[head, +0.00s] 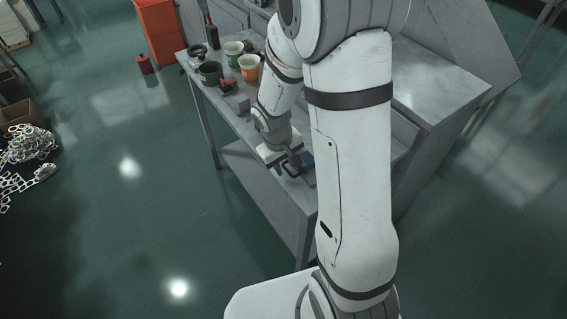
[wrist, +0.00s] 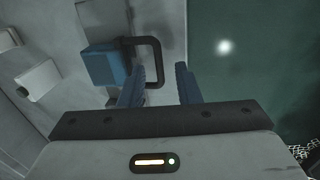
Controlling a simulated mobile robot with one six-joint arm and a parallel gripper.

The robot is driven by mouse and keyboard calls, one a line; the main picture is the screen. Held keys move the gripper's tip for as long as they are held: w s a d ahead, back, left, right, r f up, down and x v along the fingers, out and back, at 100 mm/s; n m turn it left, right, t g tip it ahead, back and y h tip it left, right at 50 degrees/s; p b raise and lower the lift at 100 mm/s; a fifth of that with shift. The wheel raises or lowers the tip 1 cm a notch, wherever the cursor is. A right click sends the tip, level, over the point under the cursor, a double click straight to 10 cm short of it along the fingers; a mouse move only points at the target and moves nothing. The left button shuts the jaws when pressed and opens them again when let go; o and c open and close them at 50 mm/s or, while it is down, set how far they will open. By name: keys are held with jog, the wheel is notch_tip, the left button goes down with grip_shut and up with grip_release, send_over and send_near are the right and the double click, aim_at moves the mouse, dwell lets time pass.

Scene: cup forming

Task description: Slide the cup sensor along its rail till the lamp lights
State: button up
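A blue block with a black loop handle (wrist: 103,66) sits on the grey bench in the wrist view; it is probably the cup sensor. Its blue body also shows in the head view (head: 307,159), partly behind my arm. My gripper (wrist: 161,78) is open, its two blue fingers apart. The outer bar of the black loop appears between the fingers in the wrist view; I cannot tell whether they touch it or are level with it. I cannot make out the rail or a lamp belonging to the sensor.
White blocks (wrist: 37,80) lie left in the wrist view. Open green floor lies beyond the bench edge.

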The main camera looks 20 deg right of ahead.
jog(key=shift+c, duration=0.5)
grip_shut()
jog(key=shift+w+f+b, duration=0.1)
jog(key=shift+w+b, duration=0.1)
jog(key=shift+b, duration=0.25)
jog(key=shift+o, duration=0.5)
grip_release()
